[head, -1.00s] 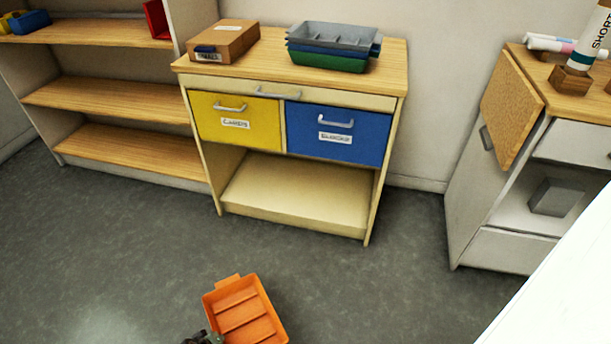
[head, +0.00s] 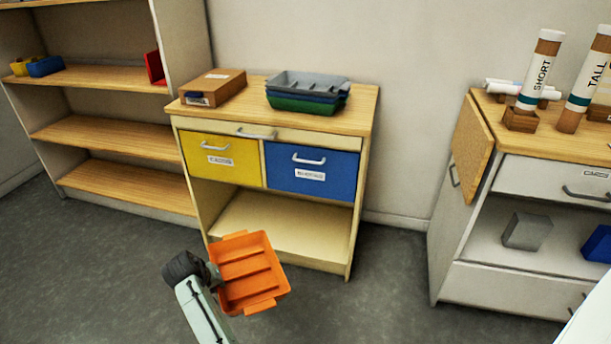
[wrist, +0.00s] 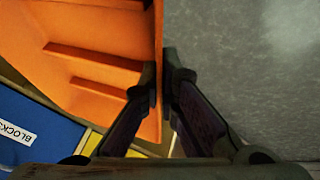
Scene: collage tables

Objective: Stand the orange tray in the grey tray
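The orange tray (head: 247,268) is in my gripper (head: 205,272), held by its left edge in front of the low cabinet, with its ribbed inside facing me. In the wrist view the two fingers (wrist: 160,85) are closed on the wall of the orange tray (wrist: 95,55). The grey tray (head: 308,84) lies on the cabinet top, uppermost on a stack with a blue and a green tray (head: 305,103) under it. Its ribbed inside shows and looks empty. My gripper is below and to the left of that stack.
A wooden box (head: 213,88) lies left of the stack on the cabinet top (head: 355,108). A yellow drawer (head: 221,158) and a blue drawer (head: 311,170) are shut beneath it. A shelf (head: 110,135) stands left. A white cabinet (head: 540,175) with labelled tubes stands right.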

